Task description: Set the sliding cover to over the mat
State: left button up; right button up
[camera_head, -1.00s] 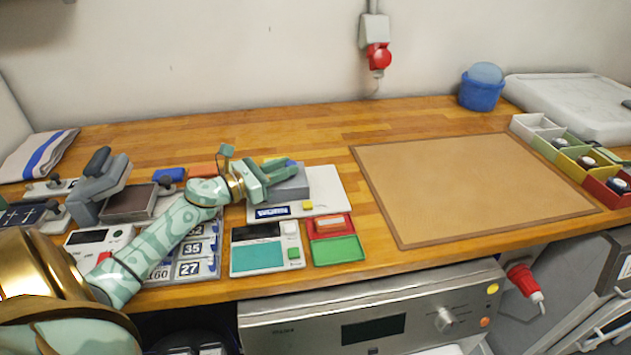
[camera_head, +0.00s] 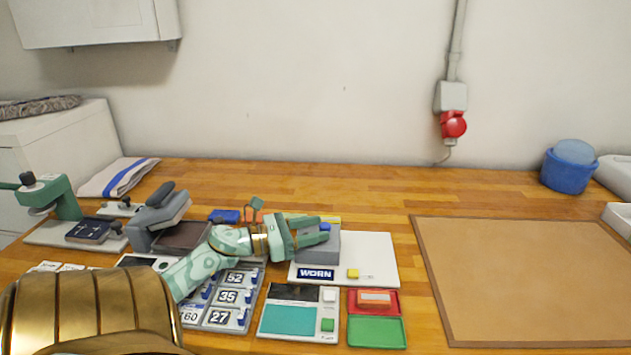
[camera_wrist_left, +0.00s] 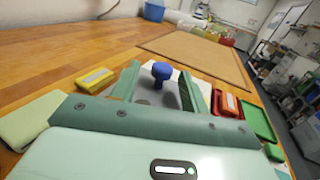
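The sliding cover looks like the grey block (camera_head: 323,252) on a white board (camera_head: 378,252) with a "WORN" label (camera_head: 315,274) at its front. A blue knob (camera_wrist_left: 161,71) stands on the block. My left gripper (camera_head: 322,231) is at the block, fingers pointing right. In the left wrist view its fingers are apart, with the knob showing between them and clear space on each side. Whether they touch the block is unclear. A tan mat with a brown border (camera_head: 530,280) lies flat and bare at the right. My right gripper is not in view.
In front are a teal-screened device (camera_head: 300,318), a red tray (camera_head: 373,301) and a green tray (camera_head: 377,331). A grey clamp-like device (camera_head: 160,215) stands left of my gripper. A blue tub (camera_head: 568,168) is at the back right.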

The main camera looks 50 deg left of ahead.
pick_arm(q)
jog(key=v, duration=1.5)
jog(key=shift+s+a, duration=0.2)
jog(key=shift+s, duration=0.1)
jog(key=shift+s+a, duration=0.1)
jog(key=shift+s, duration=0.25)
jog(key=shift+r+p, duration=0.1)
jog(key=shift+p, duration=0.2)
